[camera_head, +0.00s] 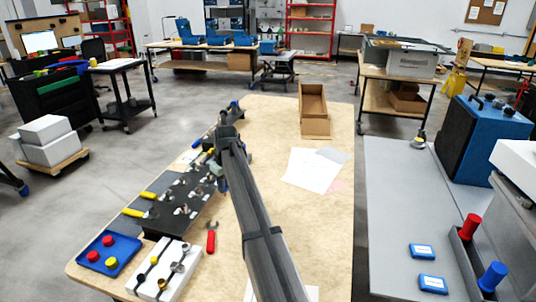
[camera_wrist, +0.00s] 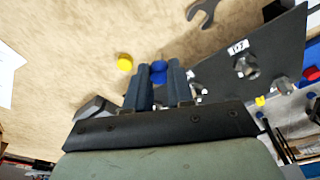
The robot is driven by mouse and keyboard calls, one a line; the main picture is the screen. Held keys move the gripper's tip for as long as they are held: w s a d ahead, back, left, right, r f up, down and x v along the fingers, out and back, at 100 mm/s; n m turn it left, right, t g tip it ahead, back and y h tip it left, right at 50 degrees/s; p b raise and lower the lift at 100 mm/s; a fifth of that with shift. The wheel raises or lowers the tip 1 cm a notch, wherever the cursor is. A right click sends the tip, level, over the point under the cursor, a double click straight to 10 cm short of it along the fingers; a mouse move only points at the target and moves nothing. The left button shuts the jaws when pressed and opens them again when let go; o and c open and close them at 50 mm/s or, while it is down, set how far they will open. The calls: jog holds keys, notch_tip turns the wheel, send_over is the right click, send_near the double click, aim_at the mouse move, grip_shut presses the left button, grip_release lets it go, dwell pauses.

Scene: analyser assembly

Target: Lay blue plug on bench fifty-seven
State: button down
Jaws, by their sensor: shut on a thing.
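The blue plug (camera_wrist: 158,72) shows in the wrist view between the two dark fingers of my gripper (camera_wrist: 157,78). The gripper is shut on it, and the fingers hide much of its sides. The plug appears to be above the wooden bench top (camera_wrist: 70,40); its exact height cannot be told. The same wooden bench (camera_head: 325,225) shows in the head view, where my arm hides the plug. A number label (camera_wrist: 238,47) is on the dark panel in the wrist view; I cannot read it surely.
A yellow round piece (camera_wrist: 125,62) lies left of the fingers. The dark panel (camera_head: 160,222) carries several metal fittings. A blue tray (camera_head: 107,273) holds red and yellow plugs. A cardboard box (camera_head: 313,105) and papers (camera_head: 312,170) lie beyond. The bench's right side is largely clear.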

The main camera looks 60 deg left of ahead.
jog(key=m, duration=0.3)
jog(key=shift+w+a+t, duration=0.2)
jog(key=shift+t, duration=0.1)
jog(key=shift+f, duration=4.95)
jog(key=shift+f, duration=0.1)
jog(key=c, duration=1)
grip_release()
jog(key=r, duration=0.4)
jog(key=d+r, duration=0.1)
jog(key=r, duration=0.7)
jog(key=shift+d, duration=0.4)
